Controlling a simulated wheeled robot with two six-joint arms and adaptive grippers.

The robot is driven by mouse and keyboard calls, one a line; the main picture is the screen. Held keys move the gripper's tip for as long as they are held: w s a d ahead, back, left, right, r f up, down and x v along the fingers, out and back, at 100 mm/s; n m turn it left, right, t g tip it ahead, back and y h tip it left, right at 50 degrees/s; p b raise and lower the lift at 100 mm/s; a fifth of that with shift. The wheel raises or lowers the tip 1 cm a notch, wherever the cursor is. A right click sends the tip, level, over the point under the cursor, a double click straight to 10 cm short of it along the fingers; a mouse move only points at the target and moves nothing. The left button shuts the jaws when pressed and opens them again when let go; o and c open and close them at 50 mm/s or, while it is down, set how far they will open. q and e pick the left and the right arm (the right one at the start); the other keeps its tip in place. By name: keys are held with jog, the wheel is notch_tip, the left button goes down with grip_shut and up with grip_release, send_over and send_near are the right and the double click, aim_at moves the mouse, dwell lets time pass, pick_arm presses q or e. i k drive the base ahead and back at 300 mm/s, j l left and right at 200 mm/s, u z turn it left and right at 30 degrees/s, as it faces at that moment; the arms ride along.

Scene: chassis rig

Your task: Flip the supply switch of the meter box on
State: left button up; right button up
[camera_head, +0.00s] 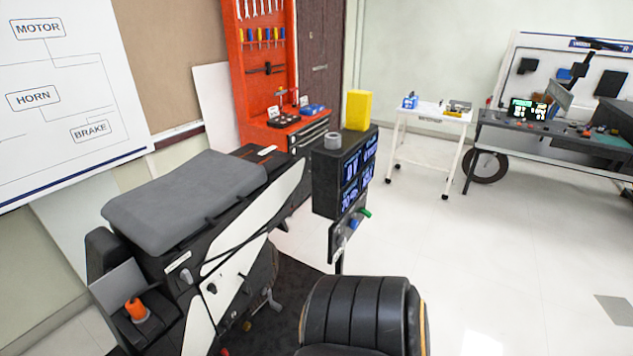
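The meter box (325,185) is a black box on a thin post, near the middle of the head view. Its lit blue-and-white displays (351,181) face right and are seen at a steep angle. A small panel below the displays (337,238) carries a green knob (366,212), a blue part (354,225) and a small silver lever (342,243). I cannot tell which of these is the supply switch, nor its position. Neither of my grippers is in view.
A yellow block (358,110) and a grey ring (333,141) sit on the meter box. A grey-topped machine (185,197) stands at left, and a black ribbed rounded object (355,312) in front. A red tool cabinet (264,75) is behind.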

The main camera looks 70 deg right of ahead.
aim_at(366, 212)
jog(key=z, duration=2.6)
